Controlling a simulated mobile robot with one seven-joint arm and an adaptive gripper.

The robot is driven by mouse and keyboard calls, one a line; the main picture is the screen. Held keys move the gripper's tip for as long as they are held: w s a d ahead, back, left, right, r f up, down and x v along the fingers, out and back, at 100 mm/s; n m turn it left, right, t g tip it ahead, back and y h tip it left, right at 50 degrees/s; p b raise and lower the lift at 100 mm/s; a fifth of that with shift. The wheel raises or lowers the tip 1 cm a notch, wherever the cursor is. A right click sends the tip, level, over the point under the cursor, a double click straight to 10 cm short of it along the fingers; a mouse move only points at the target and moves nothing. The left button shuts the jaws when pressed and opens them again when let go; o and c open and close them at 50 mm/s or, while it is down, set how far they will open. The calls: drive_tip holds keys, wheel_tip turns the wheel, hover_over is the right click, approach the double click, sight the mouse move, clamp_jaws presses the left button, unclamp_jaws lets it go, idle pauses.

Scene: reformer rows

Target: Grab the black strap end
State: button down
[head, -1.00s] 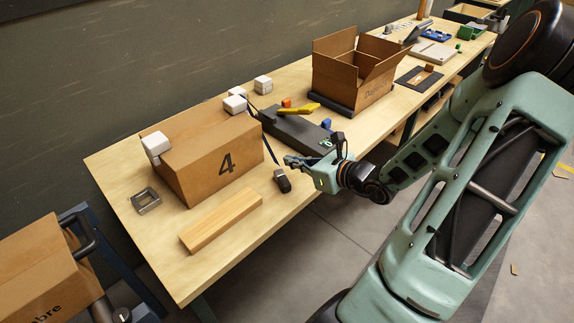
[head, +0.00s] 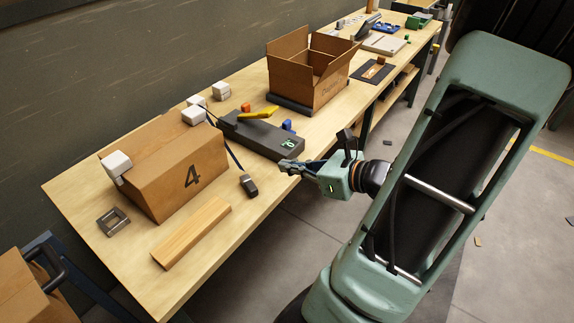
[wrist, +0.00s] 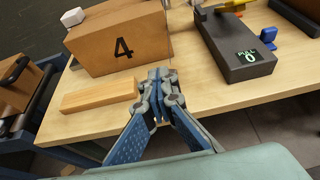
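The black strap end (head: 249,185), a small dark block-like piece, lies on the workbench in front of the right side of the box marked 4. A thin dark strap (head: 233,155) runs up from it along the box's right side towards the back. My gripper (head: 284,165) is to the right of the strap end in the head view, near the bench's front edge, apart from it and empty. In the wrist view my gripper's fingertips (wrist: 160,76) are together. The strap end cannot be made out there; the fingers seem to cover it.
The box marked 4 (head: 178,170) and a wooden bar (head: 192,232) stand left of the strap end. A dark scale (head: 262,138) with a green display lies behind my gripper. An open carton (head: 305,75) stands farther back.

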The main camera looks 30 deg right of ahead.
drive_tip(key=c, duration=0.6)
unclamp_jaws()
drive_tip(key=shift+o, duration=0.2)
